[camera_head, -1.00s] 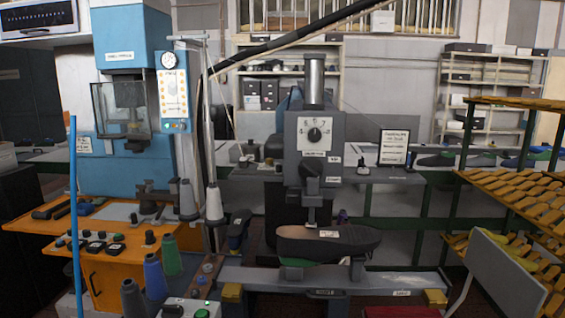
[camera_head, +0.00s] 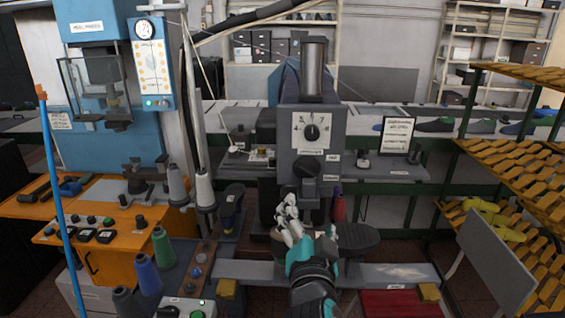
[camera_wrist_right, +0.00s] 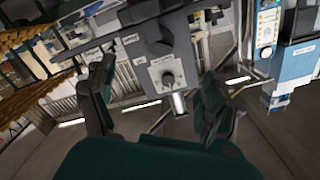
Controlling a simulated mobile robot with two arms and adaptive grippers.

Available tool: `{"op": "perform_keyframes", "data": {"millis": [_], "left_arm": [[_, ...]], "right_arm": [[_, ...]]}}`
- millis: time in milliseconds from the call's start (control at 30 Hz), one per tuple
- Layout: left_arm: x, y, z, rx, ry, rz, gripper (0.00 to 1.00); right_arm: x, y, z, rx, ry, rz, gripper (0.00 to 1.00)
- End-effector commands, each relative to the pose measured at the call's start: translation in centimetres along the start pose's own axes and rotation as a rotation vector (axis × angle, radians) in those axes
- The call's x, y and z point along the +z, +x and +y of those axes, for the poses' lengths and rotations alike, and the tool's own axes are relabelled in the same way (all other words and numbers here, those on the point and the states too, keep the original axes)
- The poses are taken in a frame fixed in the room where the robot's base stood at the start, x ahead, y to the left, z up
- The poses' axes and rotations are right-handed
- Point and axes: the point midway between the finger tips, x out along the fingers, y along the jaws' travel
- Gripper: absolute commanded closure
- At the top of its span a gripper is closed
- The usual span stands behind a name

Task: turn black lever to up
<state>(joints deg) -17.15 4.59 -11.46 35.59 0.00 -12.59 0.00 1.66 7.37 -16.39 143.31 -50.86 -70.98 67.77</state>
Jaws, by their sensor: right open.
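In the right wrist view the machine appears roughly upside down between the open fingers of the right gripper (camera_wrist_right: 158,72). The lever (camera_wrist_right: 156,38) shows there beyond the fingers, with the dial (camera_wrist_right: 168,79) below it in the picture. My left gripper is not in view.
The dark shoe sole (camera_head: 355,238) at the machine's foot is partly hidden by my right arm. A blue machine (camera_head: 105,165) and thread cones (camera_head: 163,247) stand left. A sloped rack (camera_head: 520,180) and a grey panel (camera_head: 495,262) are on the right.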

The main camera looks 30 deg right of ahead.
Motion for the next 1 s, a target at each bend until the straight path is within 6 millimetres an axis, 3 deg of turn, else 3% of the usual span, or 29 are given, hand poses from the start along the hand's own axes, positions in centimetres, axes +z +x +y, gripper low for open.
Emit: {"op": "perform_keyframes", "data": {"millis": [167, 800, 1000], "left_arm": [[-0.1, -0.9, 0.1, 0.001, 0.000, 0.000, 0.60], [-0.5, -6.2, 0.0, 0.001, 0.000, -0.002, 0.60], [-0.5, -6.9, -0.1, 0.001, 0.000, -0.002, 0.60]], "right_arm": [[-0.6, 1.5, -0.2, 0.000, 0.005, 0.008, 0.15], [-0.7, 14.7, -0.2, 0.001, 0.003, 0.005, 0.15], [-0.4, 16.8, -0.1, 0.000, 0.005, 0.004, 0.15]]}}
